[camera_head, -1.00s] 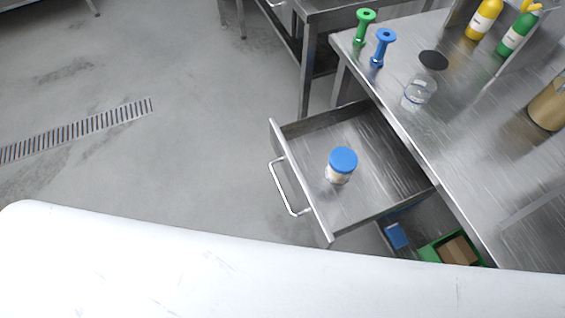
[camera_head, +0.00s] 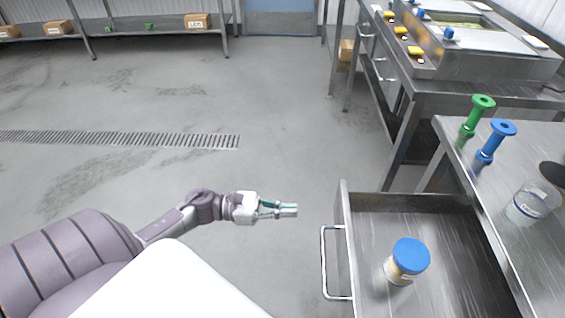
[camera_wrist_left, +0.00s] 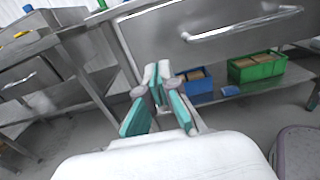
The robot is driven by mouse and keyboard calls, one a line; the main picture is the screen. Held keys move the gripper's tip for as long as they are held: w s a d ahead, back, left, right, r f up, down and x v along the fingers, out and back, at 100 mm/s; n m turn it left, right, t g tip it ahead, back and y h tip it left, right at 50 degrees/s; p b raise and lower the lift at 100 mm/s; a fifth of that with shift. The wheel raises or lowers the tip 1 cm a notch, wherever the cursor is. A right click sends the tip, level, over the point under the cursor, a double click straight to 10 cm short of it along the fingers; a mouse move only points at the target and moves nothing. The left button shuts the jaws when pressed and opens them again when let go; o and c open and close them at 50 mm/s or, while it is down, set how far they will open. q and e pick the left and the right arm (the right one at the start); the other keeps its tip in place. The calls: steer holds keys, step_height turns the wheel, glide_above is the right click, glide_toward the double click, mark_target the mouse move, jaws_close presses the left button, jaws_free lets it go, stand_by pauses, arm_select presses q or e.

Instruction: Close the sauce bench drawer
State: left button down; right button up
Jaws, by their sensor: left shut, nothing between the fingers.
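The sauce bench drawer (camera_head: 345,232) stands pulled open in the head view, with its bar handle (camera_head: 324,262) on the left side of its front. A jar with a blue lid (camera_head: 409,257) stands upright inside it. My left gripper (camera_head: 296,210) is shut and empty, to the left of the drawer front and apart from it, near the handle's upper end in the picture. In the left wrist view the gripper (camera_wrist_left: 157,72) points toward the drawer front (camera_wrist_left: 165,40), with the handle (camera_wrist_left: 245,24) to its right. My right gripper is out of view.
The sauce bench top (camera_head: 520,180) holds a green dispenser (camera_head: 476,118), a blue dispenser (camera_head: 494,140) and a clear container (camera_head: 533,203). Green (camera_wrist_left: 257,68) and blue (camera_wrist_left: 196,88) bins sit on the shelf below. The floor left of the drawer is clear.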

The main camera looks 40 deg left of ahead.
mark_target(338, 212)
arm_select(q)
steer(key=p+x, duration=0.2)
steer(key=x, duration=0.6)
steer(key=shift+w+r, duration=0.1)
steer(key=shift+w+d, duration=0.35)
steer(key=shift+d, duration=0.25)
